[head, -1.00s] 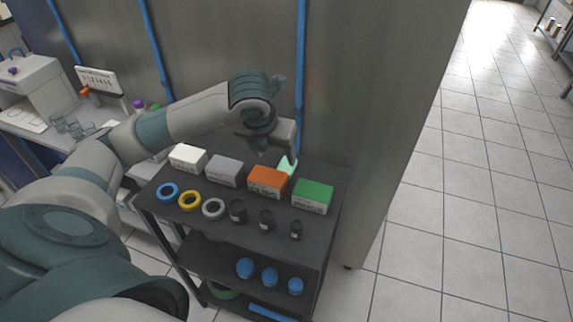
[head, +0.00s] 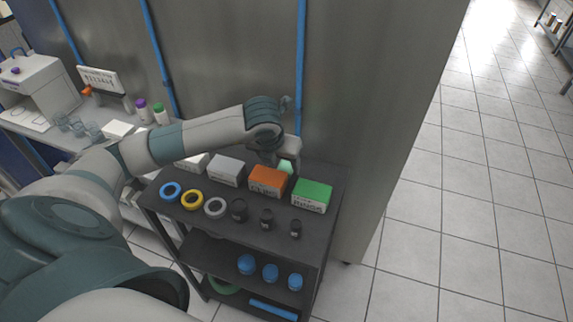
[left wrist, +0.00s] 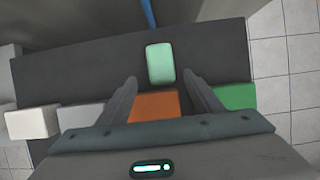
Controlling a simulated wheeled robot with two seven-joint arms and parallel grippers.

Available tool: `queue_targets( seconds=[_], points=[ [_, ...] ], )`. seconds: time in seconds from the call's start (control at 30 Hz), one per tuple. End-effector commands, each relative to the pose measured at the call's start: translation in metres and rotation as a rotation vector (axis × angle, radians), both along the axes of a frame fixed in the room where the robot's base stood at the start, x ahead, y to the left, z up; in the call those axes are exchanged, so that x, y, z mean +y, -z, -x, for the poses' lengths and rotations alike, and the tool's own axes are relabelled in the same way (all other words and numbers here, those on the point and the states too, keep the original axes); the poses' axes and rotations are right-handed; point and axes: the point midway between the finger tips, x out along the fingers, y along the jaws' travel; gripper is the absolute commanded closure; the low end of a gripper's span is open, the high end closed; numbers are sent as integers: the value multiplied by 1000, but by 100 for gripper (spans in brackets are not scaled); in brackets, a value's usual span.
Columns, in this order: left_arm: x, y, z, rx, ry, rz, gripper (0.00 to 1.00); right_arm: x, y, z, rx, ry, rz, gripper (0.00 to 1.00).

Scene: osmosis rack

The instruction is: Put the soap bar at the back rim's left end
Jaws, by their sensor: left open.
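The pale green soap bar (head: 286,167) lies on the rack's dark top shelf (head: 252,238), behind the orange box. In the left wrist view the soap bar (left wrist: 160,63) lies just beyond my fingertips, roughly centred between their lines. My left gripper (left wrist: 161,82) is open and empty, with one finger on each side of the orange box's top in that view. In the head view my left gripper (head: 284,150) hangs over the back of the shelf and hides part of the soap. My right gripper is not in view.
A white box (head: 192,162), grey box (head: 225,171), orange box (head: 268,180) and green box (head: 313,195) form a row in front of the soap. Rings and dark jars stand nearer. Behind the shelf is a metal wall with a blue pipe (head: 300,70).

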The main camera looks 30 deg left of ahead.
Motion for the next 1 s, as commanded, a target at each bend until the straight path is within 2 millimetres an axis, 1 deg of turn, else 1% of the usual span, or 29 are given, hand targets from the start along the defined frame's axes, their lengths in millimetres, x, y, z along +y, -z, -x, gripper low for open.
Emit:
queue_targets(
  seconds=[0.03,0.1,0.2,0.33,0.8,0.83,0.87,0.9,0.97,1.0],
  points=[
    [-1,1,-3,3,-2,1,41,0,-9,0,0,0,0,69],
    [-2,8,-7,4,-2,2,41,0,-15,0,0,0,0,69],
    [-1,21,-12,4,-2,2,41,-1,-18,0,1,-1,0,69],
    [1,30,-16,0,-1,-1,41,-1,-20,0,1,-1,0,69],
    [1,32,-16,0,-1,0,41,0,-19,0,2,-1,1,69],
    [1,32,-16,0,-1,0,43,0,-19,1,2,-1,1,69],
    [1,32,-16,0,-1,0,50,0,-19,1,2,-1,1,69],
    [1,32,-16,0,-1,0,60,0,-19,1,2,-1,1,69],
    [1,32,-16,0,-1,0,74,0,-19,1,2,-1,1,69],
    [1,32,-16,0,-1,0,84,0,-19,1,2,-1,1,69]
  ],
)
